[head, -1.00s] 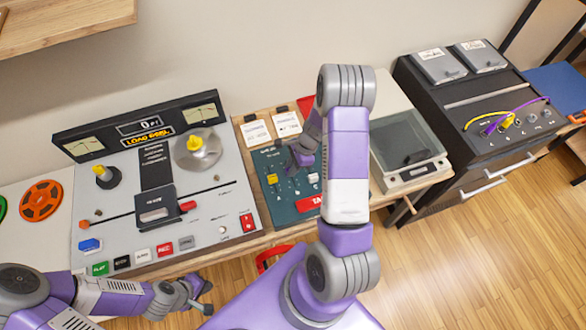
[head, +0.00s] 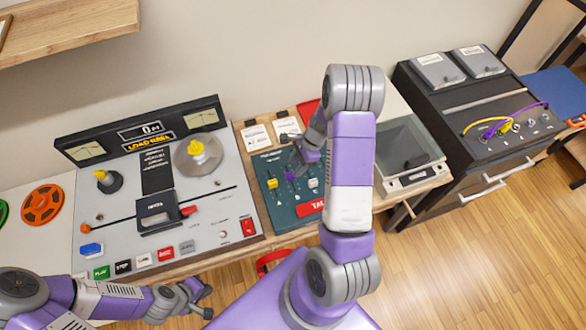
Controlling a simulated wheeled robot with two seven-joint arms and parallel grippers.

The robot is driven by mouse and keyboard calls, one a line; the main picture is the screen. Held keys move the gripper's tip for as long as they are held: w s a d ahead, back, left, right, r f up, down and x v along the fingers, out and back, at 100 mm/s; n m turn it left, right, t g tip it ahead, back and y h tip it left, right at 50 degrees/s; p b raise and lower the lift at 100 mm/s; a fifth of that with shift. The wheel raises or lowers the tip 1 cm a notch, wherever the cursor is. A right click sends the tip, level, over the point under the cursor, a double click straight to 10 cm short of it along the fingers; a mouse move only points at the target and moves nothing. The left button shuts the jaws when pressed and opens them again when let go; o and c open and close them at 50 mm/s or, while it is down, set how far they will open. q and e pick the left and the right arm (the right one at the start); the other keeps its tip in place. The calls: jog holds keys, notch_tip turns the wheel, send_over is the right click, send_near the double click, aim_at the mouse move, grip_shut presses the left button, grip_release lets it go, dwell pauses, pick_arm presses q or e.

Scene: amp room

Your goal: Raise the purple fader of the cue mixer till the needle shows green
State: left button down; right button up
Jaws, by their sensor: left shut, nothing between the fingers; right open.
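The cue mixer (head: 284,211) is a dark teal panel in the middle of the bench. It has a yellow fader (head: 272,184) at left, a purple fader (head: 290,176) in the middle and a white fader (head: 313,183) at right. My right gripper (head: 295,164) is open just above and behind the purple fader; whether it touches the knob I cannot tell. My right arm hides the mixer's right part, and I cannot make out its needle. My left gripper (head: 207,301) is shut and empty, low in front of the tape deck.
The tape deck (head: 215,215) with upright meters stands left of the mixer. White cards (head: 257,137) lie behind the mixer. A clear-lidded turntable (head: 408,150) and a black patch unit with cables (head: 510,125) stand at right. A wooden shelf (head: 75,32) overhangs at upper left.

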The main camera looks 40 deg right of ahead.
jog(key=shift+v, duration=1.5)
